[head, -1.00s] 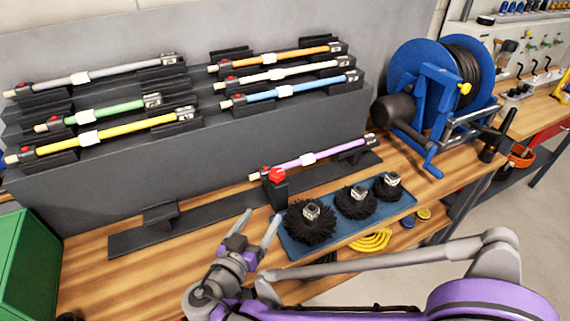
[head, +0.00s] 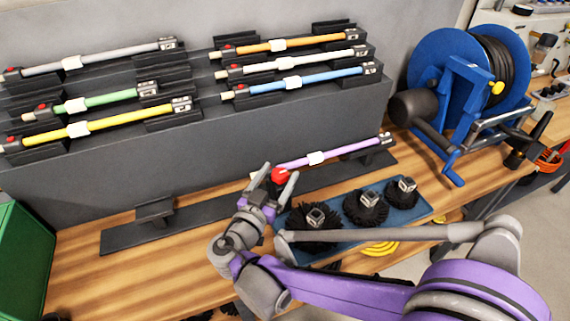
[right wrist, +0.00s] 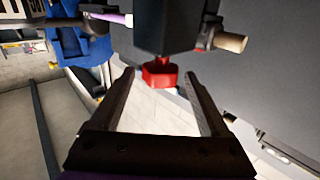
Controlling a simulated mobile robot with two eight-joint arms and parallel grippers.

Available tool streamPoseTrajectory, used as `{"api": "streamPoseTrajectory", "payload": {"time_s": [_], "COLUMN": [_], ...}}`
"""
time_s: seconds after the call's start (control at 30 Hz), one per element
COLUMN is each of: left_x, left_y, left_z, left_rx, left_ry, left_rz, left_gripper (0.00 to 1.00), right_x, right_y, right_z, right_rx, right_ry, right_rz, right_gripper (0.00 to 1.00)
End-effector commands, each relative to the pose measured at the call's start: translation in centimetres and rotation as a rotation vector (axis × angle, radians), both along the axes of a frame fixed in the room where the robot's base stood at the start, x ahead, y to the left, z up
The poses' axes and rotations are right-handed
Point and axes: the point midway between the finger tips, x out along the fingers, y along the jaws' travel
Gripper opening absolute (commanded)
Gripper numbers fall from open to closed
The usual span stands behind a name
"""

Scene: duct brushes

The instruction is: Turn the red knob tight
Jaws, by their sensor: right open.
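The red knob (head: 279,175) sits on top of a dark clamp block at the near-left end of the purple rod (head: 340,153). In the right wrist view the red knob (right wrist: 159,74) shows under the dark block (right wrist: 166,27), beyond and between the fingertips. My right gripper (head: 276,178) is open at the knob, with a finger on either side of it in the head view. In the right wrist view my right gripper (right wrist: 160,82) has its fingers apart and nothing held between them. Whether a finger touches the knob, I cannot tell. My left gripper is not in view.
A blue tray (head: 408,215) with black brushes (head: 361,206) lies just right of my right gripper. A stepped rack (head: 300,115) with several coloured rods stands behind. A blue hose reel (head: 445,85) is at the right. The wooden bench (head: 110,280) is clear at front left.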

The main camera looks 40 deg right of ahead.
Motion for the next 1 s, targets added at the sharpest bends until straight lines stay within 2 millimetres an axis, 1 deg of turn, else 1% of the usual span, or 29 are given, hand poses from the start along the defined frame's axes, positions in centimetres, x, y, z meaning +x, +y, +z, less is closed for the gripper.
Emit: {"api": "streamPoseTrajectory", "payload": {"time_s": [0.03,0.1,0.23,0.4,0.63,0.77,0.8,0.87,0.9,0.97,1.0], "left_x": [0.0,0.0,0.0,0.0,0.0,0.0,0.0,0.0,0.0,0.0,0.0], "left_y": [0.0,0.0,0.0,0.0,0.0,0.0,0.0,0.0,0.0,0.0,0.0], "left_z": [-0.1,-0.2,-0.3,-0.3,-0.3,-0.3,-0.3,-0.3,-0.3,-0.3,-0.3], "left_rx": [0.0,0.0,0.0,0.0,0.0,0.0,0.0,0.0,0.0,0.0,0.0], "left_ry": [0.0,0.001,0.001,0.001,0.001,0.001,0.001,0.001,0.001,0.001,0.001], "left_rz": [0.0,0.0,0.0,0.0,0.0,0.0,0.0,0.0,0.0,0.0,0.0], "left_gripper": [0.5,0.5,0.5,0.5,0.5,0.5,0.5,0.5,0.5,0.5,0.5], "right_x": [0.4,0.8,1.5,1.9,1.9,1.9,1.9,1.9,1.9,1.9,1.9], "right_y": [-1.0,-1.9,-3.1,-3.7,-3.7,-3.7,-3.7,-3.7,-3.7,-3.7,-3.7], "right_z": [0.0,0.0,0.0,0.0,0.0,0.0,0.0,0.0,0.0,0.0,0.0], "right_rx": [-0.001,-0.001,0.0,0.001,0.001,0.001,0.001,0.001,0.001,0.001,0.001], "right_ry": [0.0,0.0,0.0,0.0,0.0,0.0,0.0,0.0,0.0,0.0,0.0], "right_rz": [-0.005,-0.004,-0.002,0.0,0.001,0.001,0.001,0.001,0.001,0.001,0.001], "right_gripper": [0.79,0.79,0.79,0.79,0.79,0.56,0.49,0.38,0.31,0.2,0.13]}}
